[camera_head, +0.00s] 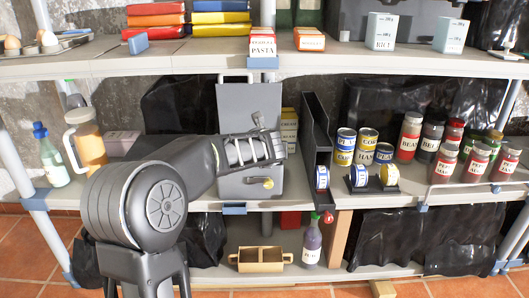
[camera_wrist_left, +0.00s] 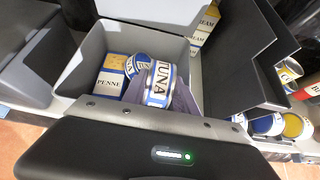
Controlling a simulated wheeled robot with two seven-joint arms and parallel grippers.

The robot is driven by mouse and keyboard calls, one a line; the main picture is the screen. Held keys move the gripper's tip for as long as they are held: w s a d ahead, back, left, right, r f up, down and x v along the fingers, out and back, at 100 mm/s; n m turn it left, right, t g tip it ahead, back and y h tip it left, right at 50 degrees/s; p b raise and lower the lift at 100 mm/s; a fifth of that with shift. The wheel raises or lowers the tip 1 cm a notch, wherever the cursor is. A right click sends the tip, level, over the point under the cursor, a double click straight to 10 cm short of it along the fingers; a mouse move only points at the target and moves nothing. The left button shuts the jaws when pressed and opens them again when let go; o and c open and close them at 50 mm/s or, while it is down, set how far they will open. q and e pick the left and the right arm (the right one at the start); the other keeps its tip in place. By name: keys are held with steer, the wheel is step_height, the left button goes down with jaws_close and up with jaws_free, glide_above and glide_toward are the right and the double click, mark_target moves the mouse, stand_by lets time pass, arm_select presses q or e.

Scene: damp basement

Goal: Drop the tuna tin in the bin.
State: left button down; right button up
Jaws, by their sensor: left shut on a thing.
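The tuna tin (camera_wrist_left: 158,84), with a white and blue label, shows in the left wrist view between the fingers of my left gripper (camera_wrist_left: 180,100). The gripper is shut on it. In the left wrist view the tin appears over the open grey bin (camera_wrist_left: 82,65), which holds a penne box (camera_wrist_left: 109,78) and another tin (camera_wrist_left: 139,64). In the head view my left gripper (camera_head: 268,150) is in front of the grey bin (camera_head: 237,187) on the middle shelf, and the held tin is hidden there. My right gripper is not in view.
A dark upright divider (camera_head: 316,135) stands close right of the bin, with stacked cans (camera_head: 345,147) and tins on their sides (camera_head: 360,177) beyond. Jars (camera_head: 410,137) stand farther right. A jug (camera_head: 88,140) is at left. The upper shelf (camera_head: 200,61) is above my gripper.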

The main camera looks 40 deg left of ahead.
arm_select(q)
steer(key=c, duration=0.9)
jaws_free()
steer(key=shift+d+r, duration=0.1)
steer(key=p+v, duration=0.2)
steer(key=v, duration=0.5)
steer(key=shift+r, duration=0.1)
steer(key=shift+s+d+r, duration=0.1)
steer(key=shift+s+d, duration=0.05)
steer(key=shift+s, duration=0.1)
